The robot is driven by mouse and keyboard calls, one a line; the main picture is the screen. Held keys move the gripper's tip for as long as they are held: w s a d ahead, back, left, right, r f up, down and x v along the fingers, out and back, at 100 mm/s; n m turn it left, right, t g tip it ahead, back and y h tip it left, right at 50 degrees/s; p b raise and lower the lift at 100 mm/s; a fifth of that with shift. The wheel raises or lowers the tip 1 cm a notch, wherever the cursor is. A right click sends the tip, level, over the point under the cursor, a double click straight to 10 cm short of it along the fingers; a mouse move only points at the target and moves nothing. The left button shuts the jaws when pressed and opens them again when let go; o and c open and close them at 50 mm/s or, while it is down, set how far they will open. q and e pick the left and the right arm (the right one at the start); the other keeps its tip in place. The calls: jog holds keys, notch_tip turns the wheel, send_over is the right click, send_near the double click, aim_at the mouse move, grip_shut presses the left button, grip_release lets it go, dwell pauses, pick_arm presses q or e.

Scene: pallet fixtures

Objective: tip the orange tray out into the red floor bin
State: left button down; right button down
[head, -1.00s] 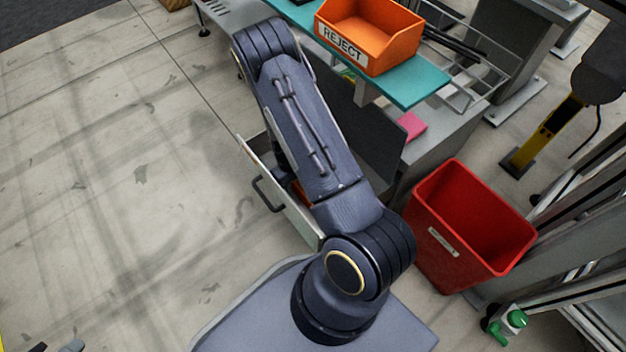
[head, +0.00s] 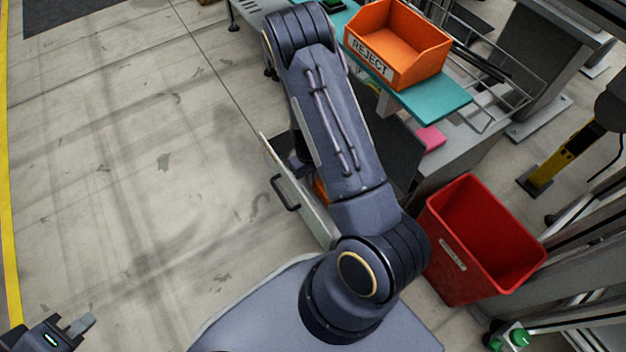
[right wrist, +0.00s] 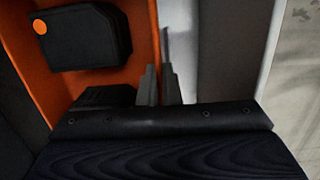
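An orange tray (right wrist: 80,82) with black blocky items in it fills the left of the right wrist view. It sits in an open drawer (head: 300,203); in the head view only a sliver of orange (head: 320,189) shows beside my right arm. My right gripper (right wrist: 160,75) has its two fingers close together on either side of the tray's side wall, apparently clamped on it. My arm hides this gripper in the head view. The red floor bin (head: 455,262) stands upright, open and empty-looking, right of my arm. My left gripper (head: 75,328) is at the lower left, away from everything, only partly in view.
An orange bin labelled REJECT (head: 400,42) stands on a teal shelf (head: 440,95) above the drawer. A pink object (head: 430,138) lies below the shelf. A metal frame with a green button (head: 518,337) stands right of the red bin. The floor at left is clear.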

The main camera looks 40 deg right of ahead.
notch_tip(320, 180, up, 5)
jog(key=shift+r+p, duration=0.1)
jog(key=shift+p, duration=0.85)
jog(key=shift+r+p, duration=1.9)
jog(key=shift+r, duration=0.4)
jog(key=w+a+r, duration=0.3)
jog(key=a+r, duration=0.1)
jog(key=r, duration=0.3)
jog(key=w+a+r+n, duration=0.1)
jog(key=w+a+r, duration=0.25)
jog(key=r, duration=0.35)
jog(key=w+a+r, duration=0.2)
jog(key=a+r, duration=0.2)
jog(key=r, duration=0.4)
notch_tip(320, 180, up, 22)
jog(key=s+p, duration=0.2)
jog(key=p, duration=2.8)
jog(key=shift+a+f+p, duration=0.25)
jog(key=shift+a+p, duration=0.05)
jog(key=shift+a, duration=0.05)
